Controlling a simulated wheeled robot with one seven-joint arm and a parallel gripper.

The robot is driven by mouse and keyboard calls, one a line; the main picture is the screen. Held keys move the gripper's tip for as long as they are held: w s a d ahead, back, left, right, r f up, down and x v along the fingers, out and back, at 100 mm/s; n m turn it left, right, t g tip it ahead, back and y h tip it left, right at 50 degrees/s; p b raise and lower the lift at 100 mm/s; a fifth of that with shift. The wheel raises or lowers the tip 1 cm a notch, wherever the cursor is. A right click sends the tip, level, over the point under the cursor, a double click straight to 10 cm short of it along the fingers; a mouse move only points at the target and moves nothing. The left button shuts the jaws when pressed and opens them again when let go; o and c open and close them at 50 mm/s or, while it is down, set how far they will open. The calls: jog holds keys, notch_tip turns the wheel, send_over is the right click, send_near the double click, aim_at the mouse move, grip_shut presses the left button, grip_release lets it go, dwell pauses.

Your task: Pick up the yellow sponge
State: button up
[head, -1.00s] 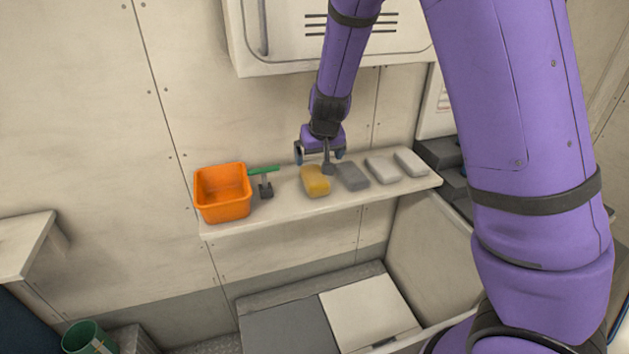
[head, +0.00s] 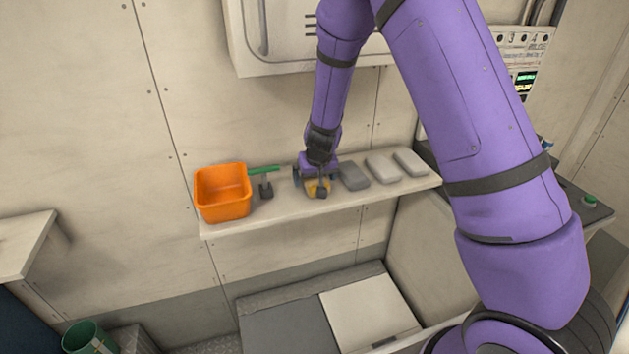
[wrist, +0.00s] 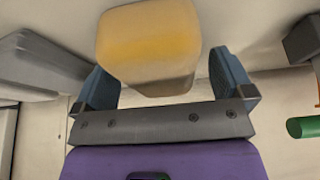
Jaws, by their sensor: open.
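The yellow sponge (wrist: 148,45) fills the top middle of the wrist view, between the two blue fingers of my open gripper (wrist: 165,78).
The shelf (head: 280,213) also holds an orange bin (head: 222,192), a green-handled tool (head: 264,178) left of the gripper, a dark grey block (head: 353,176) close on its right, and two paler blocks (head: 383,170) (head: 410,163) farther right. A wall cabinet (head: 275,50) hangs above.

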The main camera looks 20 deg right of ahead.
jog(key=shift+w+f, duration=0.1)
jog(key=shift+f, duration=0.2)
jog(key=shift+c, duration=0.2)
jog(key=c, duration=1)
jog(key=shift+o, duration=0.2)
jog(key=shift+r, duration=0.1)
jog(key=shift+r, duration=1.5)
jog(key=shift+s+r, duration=0.2)
jog(key=shift+r, duration=0.05)
jog(key=s+d+r, duration=0.1)
jog(key=s+d, duration=0.1)
jog(key=s, duration=1.3)
jog(key=shift+s+r, duration=0.2)
jog(key=shift+s, duration=0.05)
